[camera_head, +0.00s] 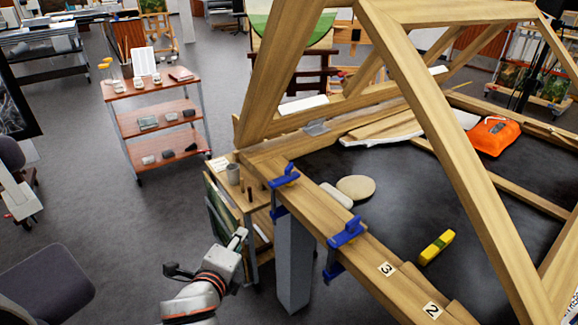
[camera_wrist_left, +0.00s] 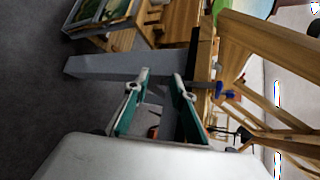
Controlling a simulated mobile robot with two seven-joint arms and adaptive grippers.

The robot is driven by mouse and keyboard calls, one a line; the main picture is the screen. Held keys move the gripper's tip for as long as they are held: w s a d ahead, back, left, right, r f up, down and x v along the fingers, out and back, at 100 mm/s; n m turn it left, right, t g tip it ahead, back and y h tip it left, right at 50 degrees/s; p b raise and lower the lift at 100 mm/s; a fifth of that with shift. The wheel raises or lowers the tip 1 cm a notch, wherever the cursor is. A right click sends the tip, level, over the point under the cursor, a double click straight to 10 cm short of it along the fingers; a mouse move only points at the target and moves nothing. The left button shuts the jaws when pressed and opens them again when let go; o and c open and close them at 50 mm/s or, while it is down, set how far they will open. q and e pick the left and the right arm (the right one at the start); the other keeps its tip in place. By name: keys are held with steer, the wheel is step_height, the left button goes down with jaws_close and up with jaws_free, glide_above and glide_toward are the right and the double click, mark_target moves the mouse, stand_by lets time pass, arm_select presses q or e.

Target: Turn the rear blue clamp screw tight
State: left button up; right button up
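The rear blue clamp (camera_head: 284,178) grips the long wooden beam (camera_head: 310,200) near its far left corner, with a lower blue part (camera_head: 278,212) below the beam. A front blue clamp (camera_head: 345,235) sits nearer on the same beam. My left gripper (camera_head: 206,254) is open and empty, left of and below the rear clamp, clear of it. In the left wrist view its two green-sided fingers (camera_wrist_left: 160,80) are apart with nothing between them. A small blue clamp part (camera_wrist_left: 219,89) shows right of the fingers; I cannot tell which clamp. My right gripper is out of view.
A grey post (camera_head: 294,265) stands under the beam, right of my left gripper. A small wooden stand with a cup (camera_head: 233,174) is behind it. A yellow block (camera_head: 436,247) and orange bag (camera_head: 493,135) lie inside the timber frame.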

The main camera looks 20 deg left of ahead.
mark_target(285, 170)
arm_select(q)
steer(key=w+d+r+m+t+h, duration=0.1)
steer(key=w+d+r+m, duration=0.1)
steer(key=w+r+m, duration=0.1)
steer(key=w+d+r+m+t+h, duration=0.2)
steer(key=w+r+m, duration=0.2)
steer(key=m, duration=0.4)
steer(key=w+d+r+m+t+h, duration=0.1)
steer(key=w+d+r+m, duration=0.1)
steer(key=r+m, duration=0.3)
steer(key=shift+w+d+m+t+h, duration=0.1)
steer(key=shift+w+m+t+h, duration=0.3)
steer(key=shift+w+m, duration=0.3)
steer(key=shift+w+d+b, duration=0.15)
steer(key=shift+w, duration=1.15)
steer(key=shift+w+d+b, duration=0.1)
steer(key=shift+w+d, duration=0.1)
steer(key=shift+w, duration=1.1)
steer(key=shift+w+d+b, duration=0.15)
steer(key=shift+w, duration=1.15)
jaws_close()
